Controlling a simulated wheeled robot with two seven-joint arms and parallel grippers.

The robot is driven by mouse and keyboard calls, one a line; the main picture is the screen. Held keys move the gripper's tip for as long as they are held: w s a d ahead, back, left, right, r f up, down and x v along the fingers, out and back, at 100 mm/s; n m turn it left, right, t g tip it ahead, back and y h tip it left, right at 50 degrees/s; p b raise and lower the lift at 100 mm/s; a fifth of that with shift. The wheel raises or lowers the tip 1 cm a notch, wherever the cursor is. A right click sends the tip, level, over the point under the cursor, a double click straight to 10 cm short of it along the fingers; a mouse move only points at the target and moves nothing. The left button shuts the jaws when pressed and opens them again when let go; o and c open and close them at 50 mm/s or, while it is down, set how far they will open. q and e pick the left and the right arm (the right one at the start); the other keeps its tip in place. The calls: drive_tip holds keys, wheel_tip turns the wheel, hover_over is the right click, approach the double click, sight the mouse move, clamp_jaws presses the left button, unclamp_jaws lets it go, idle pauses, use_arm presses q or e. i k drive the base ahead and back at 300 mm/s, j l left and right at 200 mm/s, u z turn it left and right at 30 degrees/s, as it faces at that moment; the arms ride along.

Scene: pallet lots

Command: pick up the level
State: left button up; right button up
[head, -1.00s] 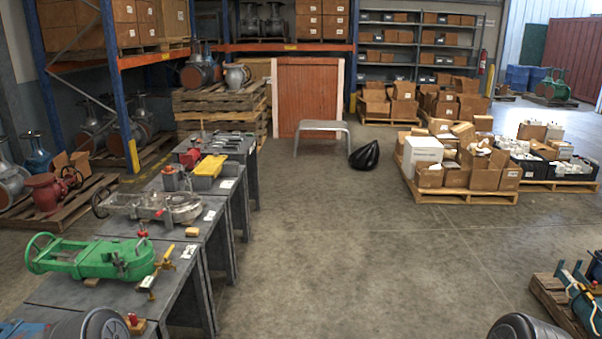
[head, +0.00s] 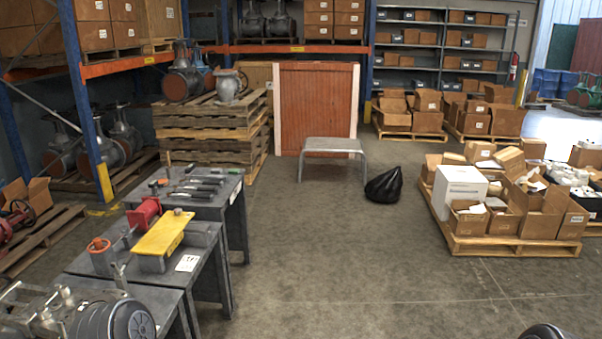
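I cannot single out a level for certain. A long yellow flat-topped piece (head: 163,233) lies on a grey block on the middle grey table at the left. Several dark-handled tools (head: 196,186) lie side by side on the far grey table (head: 229,183); they are too small to tell apart.
A red device (head: 145,213) stands by the yellow piece. Ahead are a grey step bench (head: 333,145) and a black bag (head: 384,185). A pallet of boxes (head: 500,245) is at the right. The floor between is clear.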

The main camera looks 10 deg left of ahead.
sight(192, 167)
drive_tip(key=i+u, duration=0.2)
drive_tip(key=i, duration=0.3)
drive_tip(key=i+u, duration=0.25)
drive_tip(key=i, duration=0.3)
drive_tip(key=i+u, duration=0.2)
drive_tip(key=i, duration=0.3)
drive_tip(key=i+l+u, duration=0.2)
drive_tip(key=i, duration=0.3)
drive_tip(key=i+j+u, duration=0.15)
drive_tip(key=i, duration=0.3)
drive_tip(key=i+l+u, duration=0.1)
drive_tip(key=i+l, duration=0.65)
drive_tip(key=l, duration=0.15)
drive_tip(key=i+l+u, duration=0.15)
drive_tip(key=i+l, duration=0.2)
drive_tip(key=l, duration=0.15)
drive_tip(key=i+l, duration=0.35)
drive_tip(key=l, duration=0.15)
drive_tip(key=i+l+u, duration=0.15)
drive_tip(key=i+l, duration=0.2)
drive_tip(key=l, duration=0.15)
drive_tip(key=i+l+u, duration=0.1)
drive_tip(key=i+l, duration=0.2)
drive_tip(key=l, duration=0.25)
drive_tip(key=i+l, duration=0.3)
drive_tip(key=l, duration=0.3)
drive_tip(key=i+l+u, duration=0.15)
drive_tip(key=i+l, duration=0.15)
drive_tip(key=l, duration=0.25)
